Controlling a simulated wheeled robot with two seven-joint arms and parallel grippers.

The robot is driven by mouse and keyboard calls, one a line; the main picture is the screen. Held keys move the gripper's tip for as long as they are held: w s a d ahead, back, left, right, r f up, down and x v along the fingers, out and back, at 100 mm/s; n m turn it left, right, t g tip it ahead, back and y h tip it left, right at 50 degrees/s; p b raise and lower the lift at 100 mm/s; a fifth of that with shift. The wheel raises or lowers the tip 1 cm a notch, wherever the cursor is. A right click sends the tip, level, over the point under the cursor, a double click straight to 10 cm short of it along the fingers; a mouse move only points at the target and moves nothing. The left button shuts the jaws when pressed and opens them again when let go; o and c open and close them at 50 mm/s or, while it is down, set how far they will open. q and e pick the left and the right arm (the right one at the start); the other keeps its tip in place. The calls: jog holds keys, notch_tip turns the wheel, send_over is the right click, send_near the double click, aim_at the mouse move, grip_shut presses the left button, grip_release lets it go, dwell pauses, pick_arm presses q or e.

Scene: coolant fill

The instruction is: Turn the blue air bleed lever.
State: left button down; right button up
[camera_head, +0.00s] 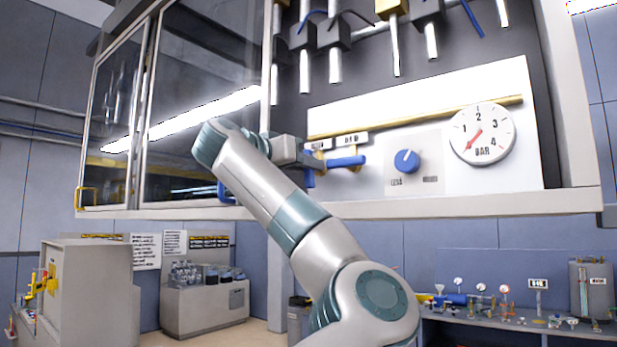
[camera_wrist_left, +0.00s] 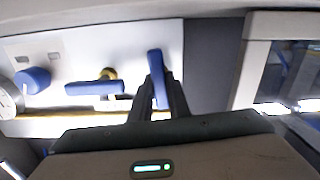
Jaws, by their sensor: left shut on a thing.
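A blue lever (camera_head: 309,179) hangs down from the panel at the left end of the white plate, partly hidden by my gripper. In the left wrist view this blue lever (camera_wrist_left: 157,79) stands upright between the fingers. My left gripper (camera_head: 306,161) is shut on it; its dark fingers (camera_wrist_left: 160,95) lie on both sides of the lever. The lever's pivot is hidden. A second blue lever (camera_head: 345,162) on a yellow fitting lies level just to the right; it also shows in the left wrist view (camera_wrist_left: 95,88). The small labels above both are hard to read. My right gripper is not in view.
A blue round knob (camera_head: 406,160) and a BAR gauge (camera_head: 482,133) sit further right on the panel. A yellow pipe (camera_head: 430,115) runs above. Workbenches stand below.

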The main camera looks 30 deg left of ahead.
pick_arm(q)
jog(key=shift+a+f+n+b, duration=0.15)
jog(key=shift+n+b, duration=0.25)
jog(key=shift+b, duration=0.7)
jog(key=shift+d+f+n+b, duration=0.15)
jog(key=shift+n+b, duration=0.25)
jog(key=shift+b, duration=0.65)
jog(key=shift+a+r+n+b, duration=0.1)
jog(key=shift+n+b, duration=0.5)
jog(key=shift+b, duration=0.1)
jog(key=shift+n+b, duration=0.5)
jog(key=shift+n, duration=0.1)
jog(key=n+b, duration=0.1)
jog(key=n, duration=0.1)
jog(key=shift+r+n, duration=0.1)
jog(key=shift+n, duration=0.3)
jog(key=n+b, duration=0.1)
jog(key=n, duration=0.2)
jog(key=shift+n, duration=0.3)
jog(key=n, duration=0.3)
jog(key=shift+a+n+b, duration=0.1)
jog(key=shift+n+b, duration=0.2)
jog(key=shift+n, duration=1.5)
